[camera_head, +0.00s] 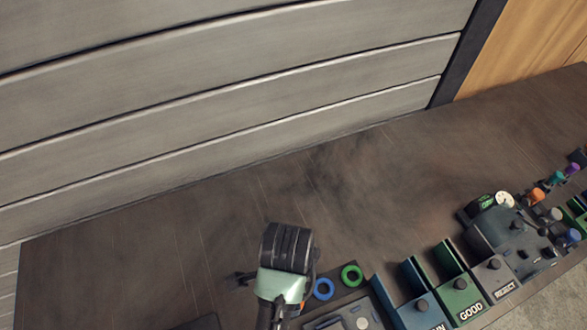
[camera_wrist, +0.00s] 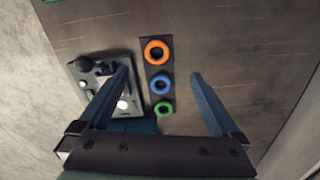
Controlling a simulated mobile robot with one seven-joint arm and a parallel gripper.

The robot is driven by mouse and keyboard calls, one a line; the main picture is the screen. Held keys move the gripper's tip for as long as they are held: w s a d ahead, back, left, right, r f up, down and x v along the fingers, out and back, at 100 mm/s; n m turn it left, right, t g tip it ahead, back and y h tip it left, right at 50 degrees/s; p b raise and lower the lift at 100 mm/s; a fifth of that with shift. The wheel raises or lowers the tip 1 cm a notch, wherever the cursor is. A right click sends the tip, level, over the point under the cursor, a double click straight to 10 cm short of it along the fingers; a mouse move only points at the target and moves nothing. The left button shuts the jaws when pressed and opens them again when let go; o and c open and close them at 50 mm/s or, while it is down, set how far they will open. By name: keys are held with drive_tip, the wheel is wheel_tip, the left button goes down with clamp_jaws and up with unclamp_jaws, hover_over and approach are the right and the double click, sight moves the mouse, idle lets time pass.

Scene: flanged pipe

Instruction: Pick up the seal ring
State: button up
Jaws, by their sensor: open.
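Three seal rings lie in a row on a dark strip in the wrist view: an orange ring (camera_wrist: 157,50), a blue ring (camera_wrist: 162,84) and a green ring (camera_wrist: 163,106). The blue ring (camera_head: 323,289) and green ring (camera_head: 351,275) also show in the head view, right of my arm; I cannot clearly make out the orange one there. My gripper (camera_wrist: 160,74) is open and empty, its two fingers spread on either side of the row in the wrist view. The rings appear below the fingers, with no contact visible. The fingertips are not clear in the head view.
A grey fixture plate (camera_wrist: 105,78) with knobs lies left of the rings in the wrist view. In the head view, a blue bin (camera_head: 423,311), a green GOOD bin (camera_head: 461,300) and a grey REJECT bin (camera_head: 494,279) stand to the right. The table's back (camera_head: 300,190) is clear.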

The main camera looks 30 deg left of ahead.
drive_tip(key=f, duration=0.6)
drive_tip(key=shift+s+d, duration=0.2)
drive_tip(key=shift+d+f+p, duration=0.1)
drive_tip(key=shift+f+p, duration=0.35)
drive_tip(key=shift+f, duration=2.6)
drive_tip(key=c, duration=1.4)
wheel_tip(320, 180, up, 13)
drive_tip(key=p, duration=0.3)
drive_tip(key=shift+f, duration=0.1)
